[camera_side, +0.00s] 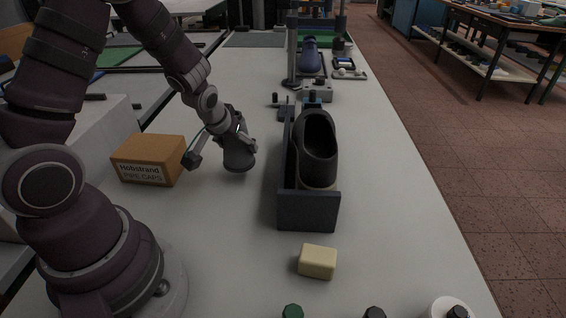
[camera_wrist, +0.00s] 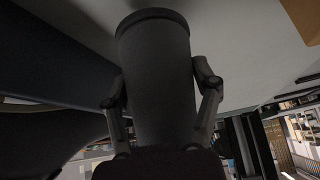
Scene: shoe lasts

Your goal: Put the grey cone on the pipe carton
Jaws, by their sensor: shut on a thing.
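The grey cone (camera_side: 238,154) is between the fingers of my gripper (camera_side: 222,152), which is shut on it. In the wrist view the cone (camera_wrist: 155,70) fills the middle, with a finger against each side and its wide rim away from the palm. I cannot tell whether its base touches the table or hangs just above it. The pipe carton (camera_side: 148,160), a brown box labelled "Hobstrand PIPE CAPS", stands on the table just left of my gripper. Its top looks bare. A brown corner at the upper right of the wrist view (camera_wrist: 304,18) looks like this carton.
A dark shoe in a blue-grey holder (camera_side: 308,212) stands close to the right of the cone. A cream block (camera_side: 318,262) lies in front of it. Bottle tops show at the front edge. Devices and a blue shoe last (camera_side: 310,56) are farther back.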

